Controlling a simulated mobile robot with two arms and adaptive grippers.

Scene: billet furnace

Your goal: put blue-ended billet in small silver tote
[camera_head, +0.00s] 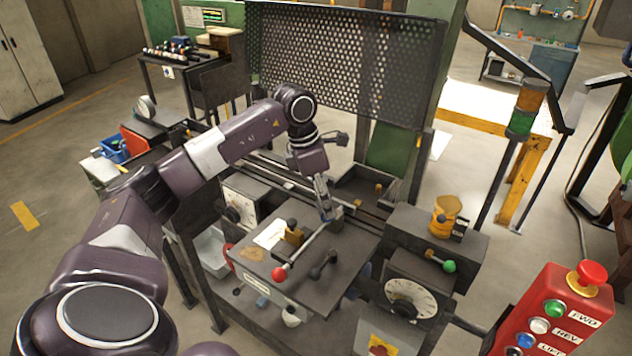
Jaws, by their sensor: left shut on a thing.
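My left gripper (326,205) reaches down from the arm over the middle of the machine, just behind the dark top plate. It is shut on a small grey piece (338,213) at its fingertips. The piece is tiny and mostly hidden, and no blue end shows on it, so I cannot tell whether it is the billet. A light silver-grey tote (211,250) sits low at the left side of the machine, partly hidden by the machine's frame. My right gripper is not in view.
A perforated guard (340,65) stands behind. A red button box (555,315) is at front right. A blue bin (114,150) stands at left. Open floor lies at far left.

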